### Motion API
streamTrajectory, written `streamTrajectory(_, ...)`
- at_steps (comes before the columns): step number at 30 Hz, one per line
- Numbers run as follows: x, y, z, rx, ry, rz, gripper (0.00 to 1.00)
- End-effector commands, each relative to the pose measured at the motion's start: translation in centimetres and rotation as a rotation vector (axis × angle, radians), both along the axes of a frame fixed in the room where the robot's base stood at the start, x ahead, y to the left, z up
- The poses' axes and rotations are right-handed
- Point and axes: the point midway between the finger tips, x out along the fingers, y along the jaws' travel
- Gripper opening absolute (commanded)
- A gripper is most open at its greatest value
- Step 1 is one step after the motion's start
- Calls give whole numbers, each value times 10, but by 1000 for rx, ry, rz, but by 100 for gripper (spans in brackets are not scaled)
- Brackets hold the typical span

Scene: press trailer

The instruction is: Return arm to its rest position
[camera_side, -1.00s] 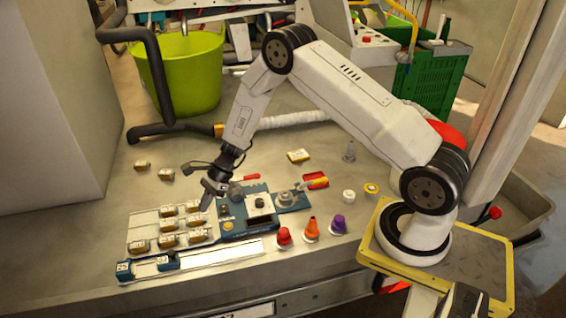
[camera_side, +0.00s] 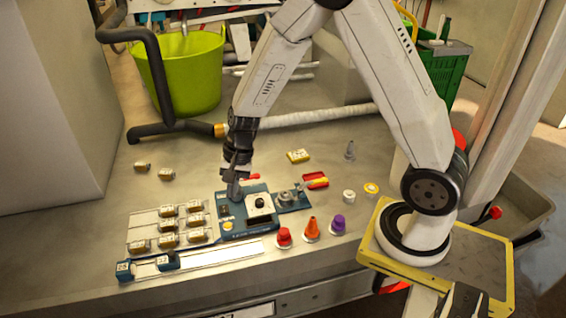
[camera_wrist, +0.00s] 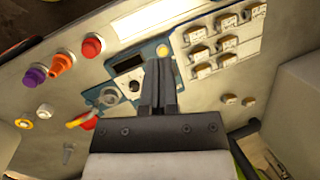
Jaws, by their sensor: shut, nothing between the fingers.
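My gripper (camera_side: 234,186) points down just above the back left part of the blue fixture (camera_side: 231,227) on the grey worktop. My arm is bent high, with its elbow at the top edge of the side view. In the wrist view my gripper (camera_wrist: 159,64) shows its two dark fingers together with nothing between them. The blue fixture also shows in the wrist view (camera_wrist: 124,52), partly hidden behind the fingers. I cannot tell whether the fingertips touch it.
A tray of small tan blocks (camera_side: 168,240) stands left of the fixture. Red (camera_side: 284,238), orange (camera_side: 312,230) and purple (camera_side: 338,224) pieces stand at the front. A green bucket (camera_side: 185,75) stands at the back. The worktop between bucket and fixture is mostly clear.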

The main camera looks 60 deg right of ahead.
Motion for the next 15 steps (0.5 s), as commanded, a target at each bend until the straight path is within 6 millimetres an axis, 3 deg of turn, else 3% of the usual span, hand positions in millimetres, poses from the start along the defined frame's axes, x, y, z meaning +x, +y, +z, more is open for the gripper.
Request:
streamTrajectory(6, -37, -4, 29, -137, -97, 284, 0)
streamTrajectory(15, -86, -11, 56, -314, -218, 678, 0)
